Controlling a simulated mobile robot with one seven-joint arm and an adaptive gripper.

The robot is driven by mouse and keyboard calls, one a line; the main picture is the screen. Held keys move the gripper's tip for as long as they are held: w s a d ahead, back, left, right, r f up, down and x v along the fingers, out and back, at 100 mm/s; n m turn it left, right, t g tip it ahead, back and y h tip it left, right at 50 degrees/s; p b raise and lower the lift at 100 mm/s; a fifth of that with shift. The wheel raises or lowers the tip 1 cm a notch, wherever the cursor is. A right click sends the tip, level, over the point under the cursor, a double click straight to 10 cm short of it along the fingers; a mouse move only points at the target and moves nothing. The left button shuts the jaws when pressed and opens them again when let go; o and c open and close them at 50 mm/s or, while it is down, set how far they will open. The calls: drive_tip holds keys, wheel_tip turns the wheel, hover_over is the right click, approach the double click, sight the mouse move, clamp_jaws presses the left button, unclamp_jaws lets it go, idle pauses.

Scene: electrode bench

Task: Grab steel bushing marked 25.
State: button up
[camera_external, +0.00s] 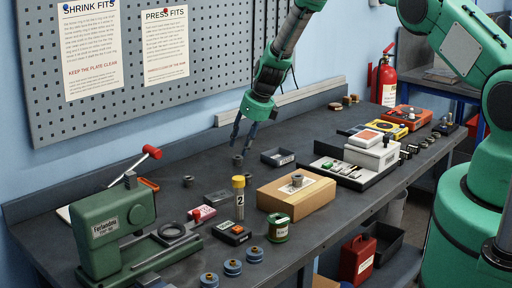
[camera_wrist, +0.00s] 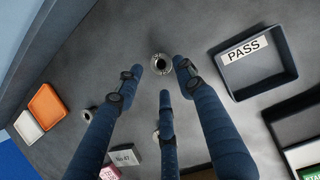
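A grey steel bushing (camera_external: 238,160) stands on the dark bench just below my gripper (camera_external: 240,138). In the wrist view this bushing (camera_wrist: 160,63) sits between and beyond the tips of my gripper (camera_wrist: 160,77). My gripper's three dark blue fingers are spread apart and empty, pointing down above the bench. Another grey bushing (camera_external: 188,181) stands on the bench to the left; it also shows in the wrist view (camera_wrist: 87,116). A third grey ring-like part (camera_external: 297,179) rests on the cardboard box. No number 25 is readable on any of them.
A tray marked PASS (camera_wrist: 283,78) lies right of the near bushing. The cardboard box (camera_external: 290,202), a yellow cylinder (camera_external: 238,183) and a green press (camera_external: 117,228) stand nearer the front. A grey block (camera_wrist: 122,157) lies nearby. Bench around the near bushing is clear.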

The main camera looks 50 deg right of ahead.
sight(235, 157)
drive_tip(key=shift+p+x, duration=0.55)
drive_tip(key=shift+x, duration=2)
clamp_jaws()
drive_tip(key=shift+r, duration=0.15)
drive_tip(key=shift+d+r, duration=0.1)
drive_tip(key=shift+r, duration=0.7)
drive_tip(key=shift+r+b, duration=0.5)
drive_tip(key=shift+r, duration=0.4)
drive_tip(key=s+a+b, duration=0.1)
drive_tip(key=s, duration=0.4)
drive_tip(key=s+a+r+b, duration=0.1)
drive_tip(key=s, duration=0.4)
drive_tip(key=s+a+b, duration=0.2)
drive_tip(key=s, duration=0.3)
drive_tip(key=shift+s+r, duration=0.15)
drive_tip(key=shift+s, duration=0.1)
